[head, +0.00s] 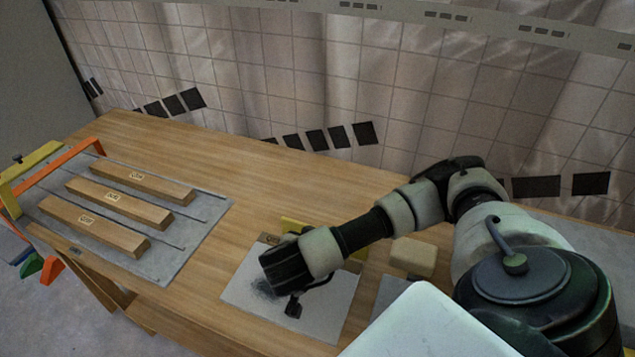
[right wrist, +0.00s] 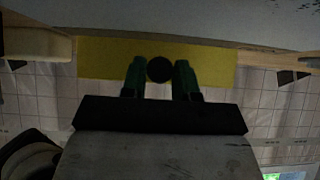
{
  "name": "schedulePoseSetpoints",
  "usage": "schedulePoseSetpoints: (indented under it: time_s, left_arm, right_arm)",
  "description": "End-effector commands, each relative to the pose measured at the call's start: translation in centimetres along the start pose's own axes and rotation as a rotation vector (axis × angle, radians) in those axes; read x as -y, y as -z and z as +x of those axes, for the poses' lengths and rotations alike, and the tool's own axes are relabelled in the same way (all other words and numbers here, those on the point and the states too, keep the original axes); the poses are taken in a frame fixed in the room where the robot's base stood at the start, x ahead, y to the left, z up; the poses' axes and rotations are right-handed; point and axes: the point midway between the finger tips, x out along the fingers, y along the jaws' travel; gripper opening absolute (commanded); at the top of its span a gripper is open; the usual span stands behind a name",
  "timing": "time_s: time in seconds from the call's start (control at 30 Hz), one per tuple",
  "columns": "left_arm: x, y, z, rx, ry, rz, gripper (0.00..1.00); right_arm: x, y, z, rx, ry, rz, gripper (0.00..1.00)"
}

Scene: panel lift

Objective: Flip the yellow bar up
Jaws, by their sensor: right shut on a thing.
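A yellow bar (head: 294,226) stands at the back edge of a light board on the table. In the head view my right arm crosses in front and hides its middle. In the right wrist view the bar (right wrist: 105,58) spans the upper middle as a wide yellow strip. My right gripper (head: 292,303) is low over the light board in the head view, its fingertips hard to make out. In the right wrist view its two green fingers (right wrist: 160,78) stand on either side of a dark round knob (right wrist: 160,68) in front of the bar, shut on it. My left gripper is out of view.
A grey tray (head: 215,220) with several wooden blocks is at the left. Orange and yellow bars (head: 30,160) stand at the table's left end. A tan block (head: 413,256) lies right of the light board. The middle back of the wooden table (head: 250,165) is clear.

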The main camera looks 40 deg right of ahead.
Motion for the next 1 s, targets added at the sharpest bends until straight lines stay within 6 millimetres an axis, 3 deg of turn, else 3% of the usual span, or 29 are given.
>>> schedulePoseSetpoints:
  time_s: [0.4,0.43,0.6,1.0]
  left_arm:
    - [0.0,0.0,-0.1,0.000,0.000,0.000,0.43]
    - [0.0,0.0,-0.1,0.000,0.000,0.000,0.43]
    - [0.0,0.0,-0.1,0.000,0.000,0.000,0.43]
    - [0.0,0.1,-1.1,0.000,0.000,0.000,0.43]
  right_arm:
    - [0.0,-0.1,0.0,-0.006,0.000,-0.001,0.06]
    - [0.0,-0.1,0.0,-0.006,0.000,-0.001,0.31]
    - [0.0,-0.1,0.0,-0.006,0.000,-0.001,0.54]
    - [0.1,0.2,-0.7,-0.005,0.000,-0.001,0.54]
